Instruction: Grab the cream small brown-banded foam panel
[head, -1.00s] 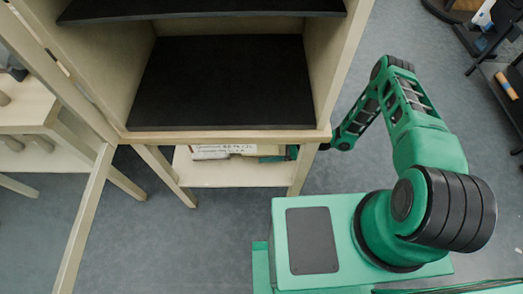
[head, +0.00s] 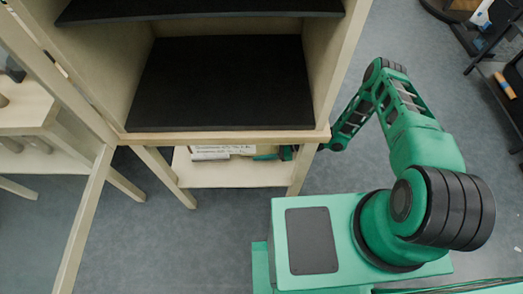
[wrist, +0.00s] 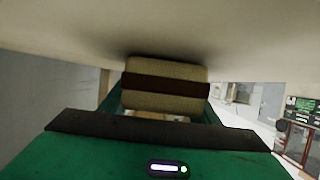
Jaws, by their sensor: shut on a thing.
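The cream foam panel (wrist: 165,101) with a dark brown band across it shows in the wrist view, between the two green fingers of my gripper (wrist: 166,112). My gripper is shut on the panel, with a finger at its left and right sides. The panel's upper edge is close under a pale board; I cannot tell whether they touch. In the head view my gripper (head: 272,154) reaches in from the right under the cabinet, above the low shelf. The panel cannot be made out in the head view.
The pale low shelf (head: 225,178) has white lettered items (head: 218,150) at its back, partly hidden by the cabinet's bottom edge (head: 225,137). A cabinet leg (head: 303,170) stands beside my arm. Open floor (head: 225,235) lies in front.

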